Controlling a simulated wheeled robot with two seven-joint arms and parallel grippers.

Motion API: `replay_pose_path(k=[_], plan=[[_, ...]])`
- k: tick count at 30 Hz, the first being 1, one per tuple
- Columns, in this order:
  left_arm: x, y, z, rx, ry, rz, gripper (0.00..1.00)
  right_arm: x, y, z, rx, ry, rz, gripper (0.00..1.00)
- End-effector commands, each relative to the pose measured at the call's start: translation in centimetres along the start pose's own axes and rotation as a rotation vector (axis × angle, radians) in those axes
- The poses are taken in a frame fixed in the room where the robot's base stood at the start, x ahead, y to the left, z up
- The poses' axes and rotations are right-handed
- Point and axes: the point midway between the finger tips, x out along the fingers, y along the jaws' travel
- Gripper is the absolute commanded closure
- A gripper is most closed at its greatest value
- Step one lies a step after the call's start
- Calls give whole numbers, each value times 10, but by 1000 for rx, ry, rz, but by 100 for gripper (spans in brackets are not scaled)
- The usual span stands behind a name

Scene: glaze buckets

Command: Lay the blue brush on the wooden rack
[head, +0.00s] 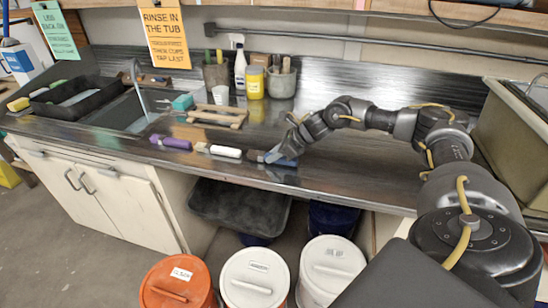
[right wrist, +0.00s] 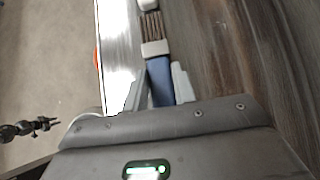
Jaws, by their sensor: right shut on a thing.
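The blue brush (head: 268,157) lies at the front of the steel counter, its bristle end pointing left. My right gripper (head: 284,157) is shut on its blue handle. In the right wrist view the blue handle (right wrist: 160,80) sits between the fingers (right wrist: 158,92), with pale ferrule and brown bristles beyond. Whether the brush touches the counter is unclear. The wooden rack (head: 217,115) stands behind and left of it, with no brush on it. A small dark jointed part in the right wrist view appears to be my left arm; its jaws (right wrist: 48,124) are too small to read.
A white brush (head: 225,151) and a purple brush (head: 176,143) lie in a row left of the blue one. Behind are a white cup (head: 221,95), a yellow jar (head: 255,83) and pots of tools (head: 282,82). A sink (head: 125,113) is at left. Lidded buckets (head: 254,277) stand below.

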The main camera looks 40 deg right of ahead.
Motion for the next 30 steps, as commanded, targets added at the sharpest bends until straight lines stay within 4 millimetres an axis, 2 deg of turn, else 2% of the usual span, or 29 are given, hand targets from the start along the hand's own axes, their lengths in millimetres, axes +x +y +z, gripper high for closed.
replay_pose_path(k=[5, 12, 18, 24, 30], plan=[[16, 0, 1, 0, 0, 0, 66, -20, 1, 19, -4, -7, -3, 99], [27, 0, 2, 0, 1, 0, 66, -80, 40, 37, -7, -5, -4, 99], [40, 0, 3, 0, 1, 0, 66, -114, 78, 29, -4, -1, -3, 99], [45, 0, 4, 0, 1, 0, 66, -137, 102, 28, -2, -1, -2, 99], [46, 0, 4, 0, 0, -1, 66, -146, 111, 28, -1, -1, -1, 99]])
